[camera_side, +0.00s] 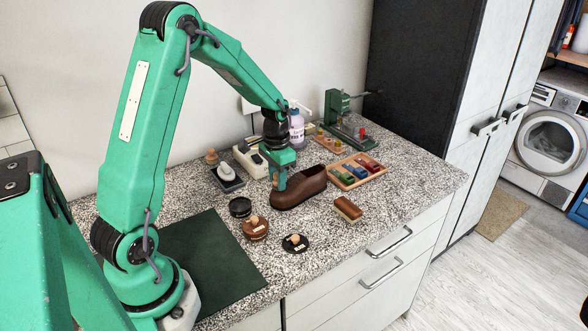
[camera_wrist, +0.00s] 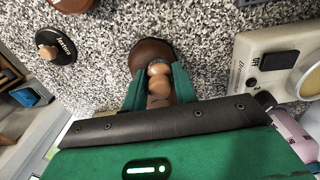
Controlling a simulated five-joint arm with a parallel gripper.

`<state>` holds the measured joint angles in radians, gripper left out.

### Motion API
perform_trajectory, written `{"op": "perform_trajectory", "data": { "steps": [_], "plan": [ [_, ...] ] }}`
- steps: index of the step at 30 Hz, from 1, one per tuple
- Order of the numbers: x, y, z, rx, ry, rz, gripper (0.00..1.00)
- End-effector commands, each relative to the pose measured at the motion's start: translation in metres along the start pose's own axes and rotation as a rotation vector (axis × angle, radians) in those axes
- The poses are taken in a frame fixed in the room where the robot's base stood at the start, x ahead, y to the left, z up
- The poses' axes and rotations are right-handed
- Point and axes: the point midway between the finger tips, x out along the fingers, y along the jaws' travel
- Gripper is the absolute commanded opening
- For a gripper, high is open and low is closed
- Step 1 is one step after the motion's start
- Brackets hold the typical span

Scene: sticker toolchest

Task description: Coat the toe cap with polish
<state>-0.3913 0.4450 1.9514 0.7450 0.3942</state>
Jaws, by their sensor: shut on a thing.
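A brown shoe (camera_side: 305,188) lies on the speckled counter in the side view, its toe at the left end. My gripper (camera_side: 280,182) is pointed down over that toe. In the wrist view, my gripper (camera_wrist: 157,92) is shut on a wooden-handled dauber (camera_wrist: 159,82). Beyond it is the brown rounded toe cap (camera_wrist: 150,50). I cannot tell whether the dauber's tip touches it. A round brown tin with a knob (camera_side: 255,229) stands left of a black knobbed lid (camera_side: 296,244). The lid also shows in the wrist view (camera_wrist: 57,47). A black round tin (camera_side: 240,207) is nearer my arm.
A white device (camera_side: 250,160) and a bottle (camera_side: 297,129) stand behind the shoe. A wooden tray (camera_side: 357,171) of coloured items lies to its right, with a brush (camera_side: 348,209) in front. A dark tray (camera_side: 226,178) lies behind left. A green mat (camera_side: 210,262) is clear.

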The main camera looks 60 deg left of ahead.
Motion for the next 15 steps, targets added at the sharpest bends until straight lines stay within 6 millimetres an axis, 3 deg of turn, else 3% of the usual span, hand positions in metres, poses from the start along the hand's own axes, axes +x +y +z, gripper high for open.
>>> {"op": "perform_trajectory", "data": {
  "steps": [15],
  "plan": [
    [0.001, 0.047, -0.002, 0.003, -0.002, 0.001, 0.1]
  ]
}}
